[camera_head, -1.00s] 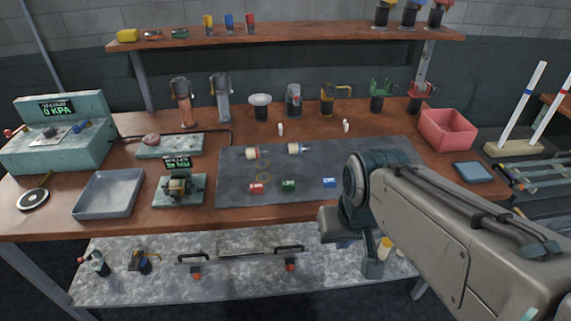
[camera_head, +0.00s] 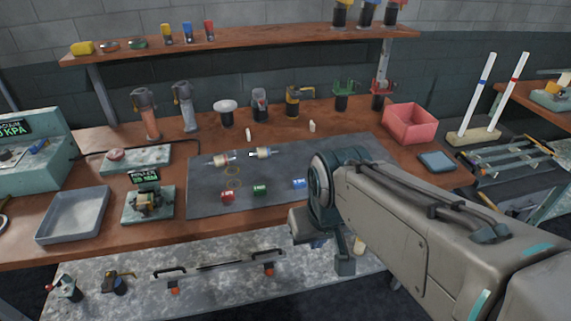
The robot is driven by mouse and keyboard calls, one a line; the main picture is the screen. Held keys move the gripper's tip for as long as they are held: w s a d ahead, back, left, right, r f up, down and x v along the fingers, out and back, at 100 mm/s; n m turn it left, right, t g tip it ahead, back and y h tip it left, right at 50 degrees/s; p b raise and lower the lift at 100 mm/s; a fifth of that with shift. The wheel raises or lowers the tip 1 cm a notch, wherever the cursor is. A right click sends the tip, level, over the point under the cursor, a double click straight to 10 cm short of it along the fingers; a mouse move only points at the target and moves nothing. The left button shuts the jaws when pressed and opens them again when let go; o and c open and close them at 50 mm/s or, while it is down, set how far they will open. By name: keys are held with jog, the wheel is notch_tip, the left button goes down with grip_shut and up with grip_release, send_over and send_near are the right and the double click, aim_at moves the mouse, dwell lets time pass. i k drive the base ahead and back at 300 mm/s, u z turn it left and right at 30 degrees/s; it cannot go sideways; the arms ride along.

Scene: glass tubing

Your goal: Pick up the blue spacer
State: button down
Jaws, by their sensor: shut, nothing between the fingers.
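The blue spacer (camera_head: 299,184) is a small blue cylinder lying on its side near the front right of the grey mat (camera_head: 215,202). It lies just left of my arm's wide joint and is apart from it. My gripper (camera_head: 345,265) appears at the low end of my arm, below the joint and in front of the table's front edge. It is shut and empty. Its fingers are small and partly hidden by my arm. A green spacer (camera_head: 260,190) and a red spacer (camera_head: 228,197) lie in a row to the left of the blue one.
A grey tray (camera_head: 72,214) stands left, a pink bin (camera_head: 409,123) back right. A lower shelf (camera_head: 220,300) runs under the table. My arm covers the right front.

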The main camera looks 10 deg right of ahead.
aim_at(298, 184)
jog(key=z, duration=2.35)
jog(key=i, duration=1.45)
jog(key=u, duration=3.55)
jog(key=i, duration=0.5)
